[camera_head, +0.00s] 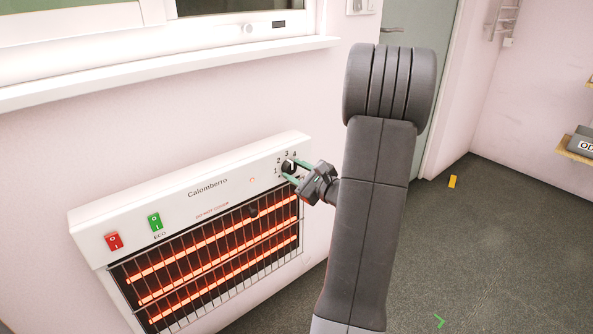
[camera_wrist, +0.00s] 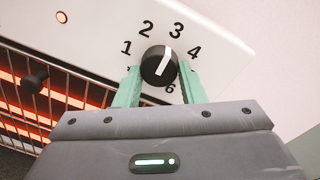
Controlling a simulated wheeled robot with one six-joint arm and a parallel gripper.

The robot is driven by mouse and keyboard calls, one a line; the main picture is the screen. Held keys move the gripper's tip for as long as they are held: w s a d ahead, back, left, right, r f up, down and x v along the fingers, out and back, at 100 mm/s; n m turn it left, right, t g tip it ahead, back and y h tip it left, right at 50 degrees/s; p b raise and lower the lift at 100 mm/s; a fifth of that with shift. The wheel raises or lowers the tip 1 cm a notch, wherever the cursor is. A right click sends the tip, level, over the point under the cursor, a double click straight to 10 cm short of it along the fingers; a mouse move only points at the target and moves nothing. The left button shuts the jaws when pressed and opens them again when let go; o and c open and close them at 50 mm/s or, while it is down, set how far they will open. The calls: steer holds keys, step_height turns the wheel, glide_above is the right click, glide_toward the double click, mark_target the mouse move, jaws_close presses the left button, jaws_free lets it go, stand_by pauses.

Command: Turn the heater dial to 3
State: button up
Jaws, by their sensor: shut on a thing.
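The heater (camera_head: 192,193) is a white wall unit with glowing orange bars behind a grille. Its black dial (camera_head: 288,168) is at the upper right end of the panel. In the wrist view the dial (camera_wrist: 153,66) has a white pointer line that points up and slightly right, towards the printed 3 (camera_wrist: 178,30). My gripper (camera_head: 291,172) has its green fingers on either side of the dial and is shut on it. The fingers also show in the wrist view (camera_wrist: 160,82). The gripper body hides the lower part of the dial's surroundings.
A red switch (camera_head: 114,241) and a green switch (camera_head: 155,221) sit on the heater's left end. A dark knob (camera_wrist: 35,77) stands out by the grille. A window sill (camera_head: 170,72) runs above the heater. The dark floor at right is mostly clear, with a small yellow piece (camera_head: 453,181).

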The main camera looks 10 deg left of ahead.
steer(key=shift+f, duration=0.1)
steer(key=o, duration=1)
steer(key=p+v, duration=0.2)
steer(key=v, duration=1.1)
steer(key=shift+s+d, duration=0.25)
steer(key=shift+d, duration=0.1)
steer(key=shift+w, duration=0.1)
steer(key=b+x, duration=0.2)
steer(key=x, duration=1.1)
steer(key=shift+w+a, duration=0.2)
steer(key=shift+a, duration=0.15)
